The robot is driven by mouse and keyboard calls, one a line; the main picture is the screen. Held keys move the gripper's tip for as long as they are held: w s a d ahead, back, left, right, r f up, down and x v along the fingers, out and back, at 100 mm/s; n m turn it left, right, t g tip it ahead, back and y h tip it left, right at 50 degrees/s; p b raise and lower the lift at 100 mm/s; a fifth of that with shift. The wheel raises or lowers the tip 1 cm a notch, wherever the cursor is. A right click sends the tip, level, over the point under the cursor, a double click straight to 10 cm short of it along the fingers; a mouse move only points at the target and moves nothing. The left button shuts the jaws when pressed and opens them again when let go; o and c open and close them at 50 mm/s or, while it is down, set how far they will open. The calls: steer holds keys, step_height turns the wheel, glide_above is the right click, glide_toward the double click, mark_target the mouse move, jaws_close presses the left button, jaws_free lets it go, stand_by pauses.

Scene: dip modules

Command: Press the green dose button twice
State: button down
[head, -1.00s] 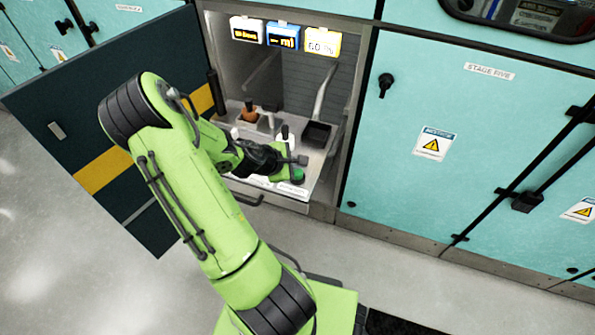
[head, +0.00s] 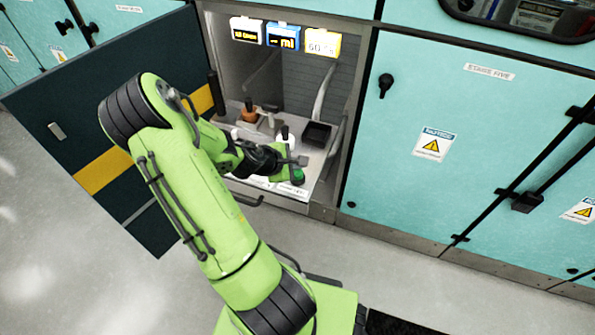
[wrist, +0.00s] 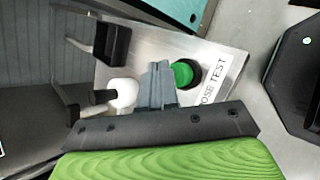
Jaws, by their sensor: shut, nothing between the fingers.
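The green dose button (head: 298,176) sits in a dark round collar near the front right of the cabinet's metal shelf. It also shows in the wrist view (wrist: 183,73), next to a label that partly reads "OSE TEST". My gripper (head: 300,161) is shut and empty, just above and behind the button in the head view. In the wrist view its grey fingers (wrist: 158,85) are together, beside the button's left edge in the picture. I cannot tell whether the fingertips touch the button. The button's green top is largely visible.
A black tray (head: 317,133) and a white piece with a black handle (wrist: 122,95) stand close to the gripper. Three small displays (head: 284,37) hang above. The dark door (head: 120,120) stands open at left; the teal cabinet wall (head: 430,190) is at right.

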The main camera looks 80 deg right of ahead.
mark_target(296, 174)
steer(key=shift+f, duration=0.1)
stand_by(0.4)
steer(key=shift+f+b, duration=0.3)
steer(key=shift+f, duration=0.05)
steer(key=shift+f+b, duration=0.45)
steer(key=shift+f, duration=0.15)
stand_by(0.6)
steer(key=shift+r+p, duration=0.95)
steer(key=shift+r, duration=0.1)
step_height(296, 174, up, 5)
steer(key=p, duration=0.4)
steer(key=shift+r+p, duration=0.15)
steer(key=shift+p, duration=0.2)
stand_by(1.9)
